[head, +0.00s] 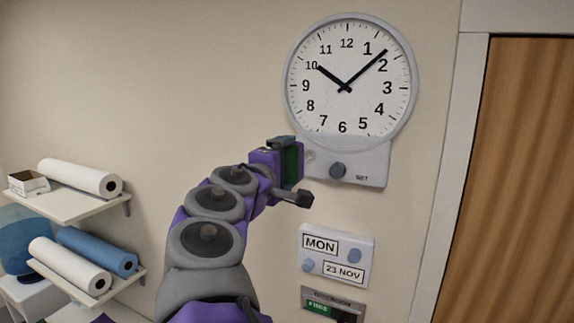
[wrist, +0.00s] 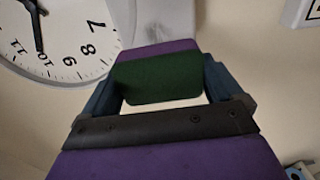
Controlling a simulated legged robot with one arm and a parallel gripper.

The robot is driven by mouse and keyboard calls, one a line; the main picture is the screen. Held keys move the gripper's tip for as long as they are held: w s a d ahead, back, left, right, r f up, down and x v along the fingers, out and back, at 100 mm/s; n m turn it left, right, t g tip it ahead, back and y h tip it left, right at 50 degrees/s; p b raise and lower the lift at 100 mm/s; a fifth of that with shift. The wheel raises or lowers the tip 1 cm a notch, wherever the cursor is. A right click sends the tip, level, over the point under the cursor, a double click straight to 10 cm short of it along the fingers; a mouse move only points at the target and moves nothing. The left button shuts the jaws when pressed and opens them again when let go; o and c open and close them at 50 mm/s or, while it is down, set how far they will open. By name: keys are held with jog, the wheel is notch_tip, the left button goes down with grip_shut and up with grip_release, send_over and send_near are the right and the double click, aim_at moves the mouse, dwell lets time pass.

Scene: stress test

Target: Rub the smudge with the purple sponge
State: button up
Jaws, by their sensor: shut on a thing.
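My gripper (head: 291,169) is raised at the wall, just left of the panel under the clock. It is shut on the purple sponge, which has a dark green face (head: 292,160). In the wrist view the sponge's purple part (wrist: 158,49) shows beyond the green face, between my two fingers (wrist: 160,80). A faint pale mark (head: 310,156) shows at the left end of the panel, close to the sponge; I cannot tell surely whether it is the smudge. Whether the sponge touches the panel is unclear.
The wall clock (head: 345,60) sits above a panel with a grey knob (head: 338,170). A date plate (head: 337,255) and a room sign (head: 333,304) are below. Shelves with rolls (head: 80,177) are at left, a wooden door (head: 510,180) at right.

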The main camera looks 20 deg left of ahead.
jog(key=shift+s, duration=0.45)
jog(key=shift+a, duration=0.1)
jog(key=s, duration=0.3)
jog(key=shift+a+b, duration=0.1)
jog(key=shift+b, duration=0.2)
jog(key=shift+w, duration=0.1)
